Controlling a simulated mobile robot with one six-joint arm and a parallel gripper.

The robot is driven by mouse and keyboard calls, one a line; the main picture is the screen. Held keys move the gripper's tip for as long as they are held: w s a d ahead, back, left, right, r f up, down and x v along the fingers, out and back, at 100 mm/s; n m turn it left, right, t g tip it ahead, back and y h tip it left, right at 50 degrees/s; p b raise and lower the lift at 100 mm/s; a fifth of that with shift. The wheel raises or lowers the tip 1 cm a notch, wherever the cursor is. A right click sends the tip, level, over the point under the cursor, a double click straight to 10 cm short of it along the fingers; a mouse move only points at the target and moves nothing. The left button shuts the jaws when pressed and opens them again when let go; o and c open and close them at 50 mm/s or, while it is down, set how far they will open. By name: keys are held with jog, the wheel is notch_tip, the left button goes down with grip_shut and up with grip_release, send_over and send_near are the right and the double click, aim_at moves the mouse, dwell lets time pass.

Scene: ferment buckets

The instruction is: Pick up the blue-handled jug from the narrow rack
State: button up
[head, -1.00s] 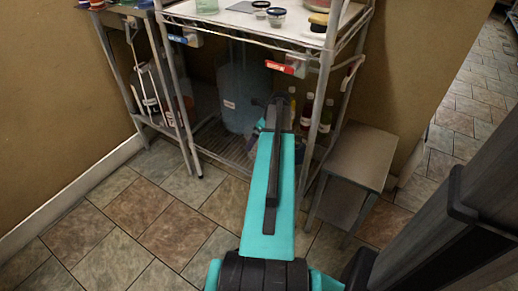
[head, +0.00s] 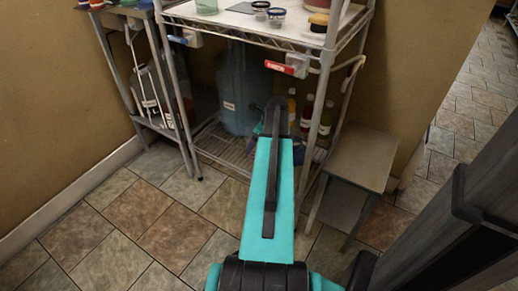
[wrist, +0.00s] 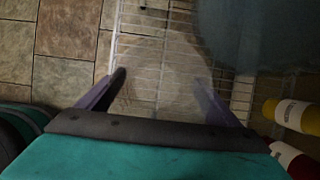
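A large blue-tinted jug (head: 238,90) stands on the lower wire shelf of the metal rack (head: 325,85). Its blurred side also shows at the top right of the wrist view (wrist: 250,30). I cannot make out a blue handle on it. My gripper (wrist: 160,98) is open over the lower wire shelf, its purple fingers spread apart. A faint, see-through shape shows between and ahead of the fingers; I cannot tell what it is or whether they touch it. In the head view my arm hides most of the gripper.
A yellow bottle (wrist: 295,115) and a red bottle (wrist: 292,158) stand close right of my gripper. A small grey stand (head: 358,160) is right of the rack. A narrower rack (head: 117,75) at left holds a dim container (head: 150,92). Tiled floor in front is clear.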

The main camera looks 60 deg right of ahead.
jog(key=shift+c, duration=0.8)
jog(key=shift+r, duration=0.1)
notch_tip(320, 180, up, 10)
jog(key=p, duration=0.3)
